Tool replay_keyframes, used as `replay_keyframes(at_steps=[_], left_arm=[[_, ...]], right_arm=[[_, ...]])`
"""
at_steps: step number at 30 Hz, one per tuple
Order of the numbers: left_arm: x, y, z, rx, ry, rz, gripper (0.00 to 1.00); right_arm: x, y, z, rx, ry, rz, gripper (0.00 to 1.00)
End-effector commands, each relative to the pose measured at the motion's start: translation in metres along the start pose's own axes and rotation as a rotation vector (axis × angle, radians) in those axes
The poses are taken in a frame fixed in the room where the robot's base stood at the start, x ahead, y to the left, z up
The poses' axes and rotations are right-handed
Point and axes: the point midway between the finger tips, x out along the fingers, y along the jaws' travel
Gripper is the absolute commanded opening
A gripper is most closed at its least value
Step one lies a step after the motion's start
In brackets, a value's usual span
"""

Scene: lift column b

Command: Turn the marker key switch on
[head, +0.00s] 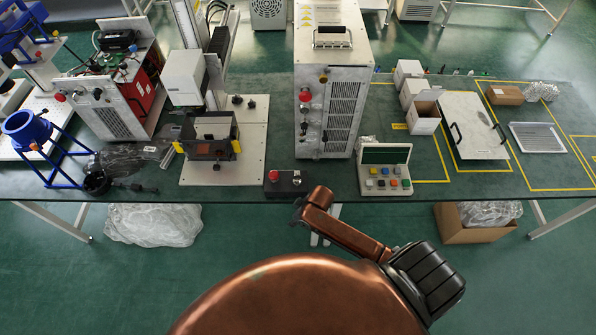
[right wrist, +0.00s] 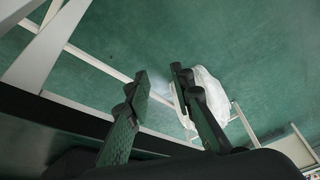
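A tall white cabinet (head: 332,80) stands at the middle of the bench in the head view. A column of small controls runs down its front left side. A red button (head: 305,96) is near the top, with smaller knobs (head: 304,127) below it. The key switch is too small to tell apart, and so is its position. My right gripper (right wrist: 160,88) shows in the right wrist view, its two dark fingers apart with nothing between them. It is over the floor by white bench legs, away from the cabinet's controls. My left gripper is not in view.
A control box with a red button (head: 285,183) and a panel of coloured buttons (head: 386,178) sit at the bench's front edge. A machine on a white plate (head: 250,160) stands left of the cabinet. A plastic bag (head: 153,224) and carton (head: 476,226) lie under the bench.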

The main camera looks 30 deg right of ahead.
Motion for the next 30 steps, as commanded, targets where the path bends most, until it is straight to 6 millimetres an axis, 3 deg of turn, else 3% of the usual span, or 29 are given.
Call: replay_keyframes(at_steps=[1, 8, 15, 20, 23, 30], left_arm=[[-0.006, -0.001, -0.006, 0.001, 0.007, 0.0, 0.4], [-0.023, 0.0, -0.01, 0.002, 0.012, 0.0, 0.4], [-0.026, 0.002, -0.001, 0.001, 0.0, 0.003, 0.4], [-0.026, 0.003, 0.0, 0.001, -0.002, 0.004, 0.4], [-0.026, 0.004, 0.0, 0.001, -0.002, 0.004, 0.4], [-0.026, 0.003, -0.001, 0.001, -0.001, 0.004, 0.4]], right_arm=[[-0.022, -0.007, -0.016, -0.036, 0.01, -0.008, 0.22], [-0.105, -0.045, -0.063, -0.239, 0.0, -0.06, 0.22], [-0.133, -0.049, -0.084, -0.412, -0.072, -0.094, 0.22], [-0.142, -0.033, -0.096, -0.49, -0.135, -0.098, 0.22], [-0.151, -0.012, -0.105, -0.528, -0.186, -0.09, 0.22], [-0.194, 0.058, -0.123, -0.545, -0.32, -0.057, 0.22]])
